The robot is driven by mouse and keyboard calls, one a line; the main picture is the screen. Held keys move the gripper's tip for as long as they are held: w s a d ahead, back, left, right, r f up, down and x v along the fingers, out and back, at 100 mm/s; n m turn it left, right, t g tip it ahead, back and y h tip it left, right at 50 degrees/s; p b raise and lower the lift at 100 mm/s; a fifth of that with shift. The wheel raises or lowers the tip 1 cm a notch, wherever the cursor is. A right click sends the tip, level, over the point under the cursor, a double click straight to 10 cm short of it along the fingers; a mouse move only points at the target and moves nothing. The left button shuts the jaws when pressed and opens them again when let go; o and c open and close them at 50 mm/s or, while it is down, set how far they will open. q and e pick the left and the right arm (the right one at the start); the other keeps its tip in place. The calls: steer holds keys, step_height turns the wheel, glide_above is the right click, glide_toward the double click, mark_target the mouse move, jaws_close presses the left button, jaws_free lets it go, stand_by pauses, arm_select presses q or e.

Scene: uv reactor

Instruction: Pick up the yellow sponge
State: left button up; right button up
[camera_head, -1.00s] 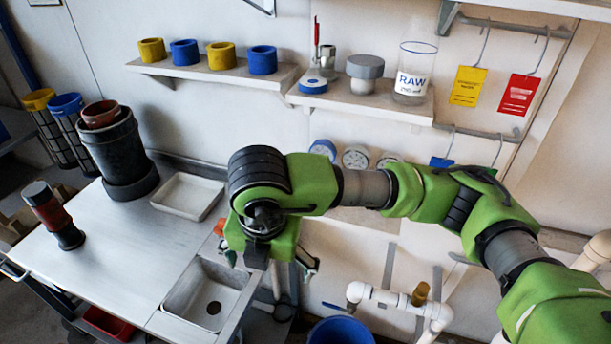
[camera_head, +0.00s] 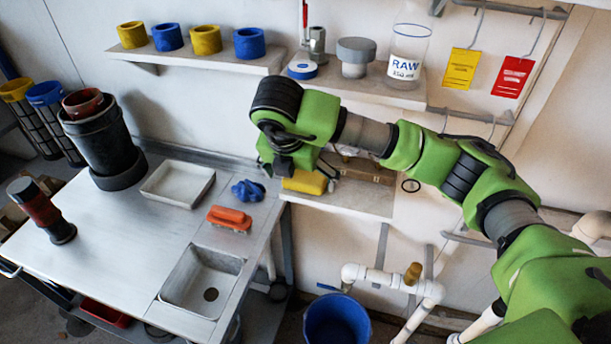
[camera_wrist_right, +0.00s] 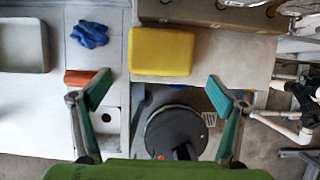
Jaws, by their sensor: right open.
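The yellow sponge (camera_head: 306,183) lies on the lower wall shelf (camera_head: 350,202), near its left end. My right gripper (camera_head: 299,171) is just above it and partly covers it in the head view. In the right wrist view the sponge (camera_wrist_right: 160,51) shows whole, beyond the open fingertips. My right gripper (camera_wrist_right: 157,84) is open there with nothing between its green-padded fingers. The sponge lies roughly centred between the two fingers, slightly ahead of them. My left gripper is not in view.
A brown box (camera_wrist_right: 205,14) stands behind the sponge. An orange-red brush (camera_head: 229,218) and a crumpled blue glove (camera_head: 248,191) lie on the steel bench beside the sink (camera_head: 190,282). The upper shelf (camera_head: 225,65) is above the arm. A blue bucket (camera_head: 336,322) is below.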

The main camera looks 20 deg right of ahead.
mark_target(304, 179)
steer(key=w+f, duration=0.1)
steer(key=w+d+f, duration=0.1)
steer(key=f, duration=0.1)
steer(key=shift+w+d+p, duration=0.15)
steer(key=shift+d+p, duration=0.15)
steer(key=c, duration=1)
steer(key=shift+r, duration=0.1)
steer(key=shift+r+b, duration=0.5)
steer(key=s+a+b, duration=0.2)
steer(key=s+a, duration=0.8)
steer(key=s, duration=0.5)
steer(key=shift+r, duration=0.2)
